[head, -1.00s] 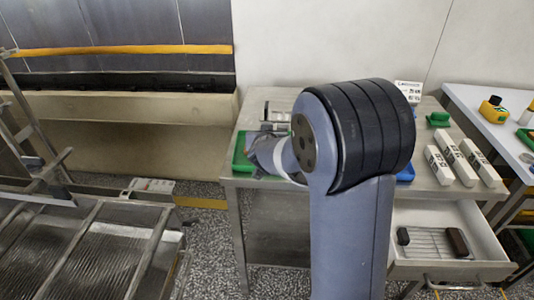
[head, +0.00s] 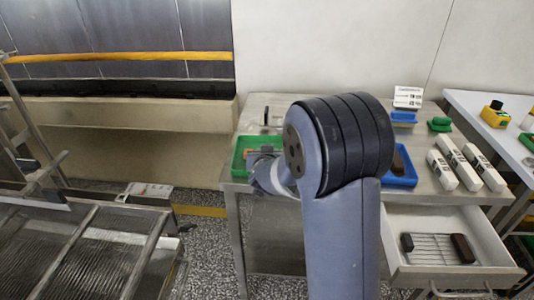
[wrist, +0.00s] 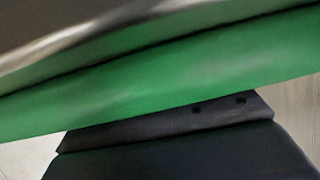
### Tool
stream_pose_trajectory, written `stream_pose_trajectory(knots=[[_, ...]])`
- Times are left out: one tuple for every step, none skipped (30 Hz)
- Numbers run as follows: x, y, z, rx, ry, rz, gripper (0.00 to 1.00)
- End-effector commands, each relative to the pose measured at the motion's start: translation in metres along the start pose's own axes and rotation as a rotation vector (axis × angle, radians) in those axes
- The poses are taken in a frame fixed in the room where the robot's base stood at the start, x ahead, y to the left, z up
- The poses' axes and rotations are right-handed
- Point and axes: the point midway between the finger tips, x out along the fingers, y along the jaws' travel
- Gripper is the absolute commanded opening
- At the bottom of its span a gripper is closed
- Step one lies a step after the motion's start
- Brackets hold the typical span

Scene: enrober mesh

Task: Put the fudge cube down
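The green tray (head: 240,155) sits at the left end of the steel table. My gripper (head: 262,168) is low at this tray, largely hidden behind my own arm, so its fingers cannot be made out. A small brownish-orange patch shows inside the tray beside the gripper; I cannot tell whether it is the fudge cube. In the wrist view a green wall (wrist: 150,90), apparently the tray's, crosses the picture very close up. A dark grey part with two dark dots lies below it. No cube shows clearly in the wrist view, and whether the gripper holds one is hidden.
A blue tray (head: 407,178) with a dark brown bar stands right of my arm. White boxes (head: 455,164) lie on the steel table (head: 430,195). An open drawer (head: 398,279) juts out below, holding dark-ended items. A metal mesh machine (head: 80,250) stands at left.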

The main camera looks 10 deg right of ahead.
Motion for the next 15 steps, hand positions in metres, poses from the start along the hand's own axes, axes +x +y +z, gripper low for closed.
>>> stream_pose_trajectory(knots=[[-0.0001, 0.0000, -0.0002, 0.000, 0.000, 0.000, 0.42], [-0.0001, 0.0000, -0.0003, 0.000, 0.000, 0.000, 0.45], [-0.0001, 0.0000, -0.0003, 0.000, 0.000, 0.000, 0.48], [-0.0001, 0.0000, -0.0003, 0.000, 0.000, 0.000, 0.49], [-0.0001, 0.0000, -0.0003, 0.000, 0.000, 0.000, 0.49], [-0.0001, 0.0000, -0.0003, 0.000, 0.000, 0.000, 0.49], [-0.0001, 0.0000, -0.0003, 0.000, 0.000, 0.000, 0.49], [-0.0001, 0.0000, -0.0003, 0.000, 0.000, 0.000, 0.49], [-0.0001, 0.0000, -0.0003, 0.000, 0.000, 0.000, 0.49], [-0.0001, 0.0000, -0.0002, 0.000, 0.000, 0.000, 0.49], [0.0000, 0.0000, 0.0001, 0.001, 0.000, 0.000, 0.49], [0.0003, 0.0000, 0.0006, 0.001, 0.001, 0.000, 0.49], [0.0005, 0.0000, 0.0011, 0.002, 0.001, 0.000, 0.49], [0.0007, 0.0000, 0.0017, 0.002, 0.001, 0.000, 0.49], [-0.0053, -0.0003, -0.0008, 0.001, 0.001, -0.001, 0.49]])
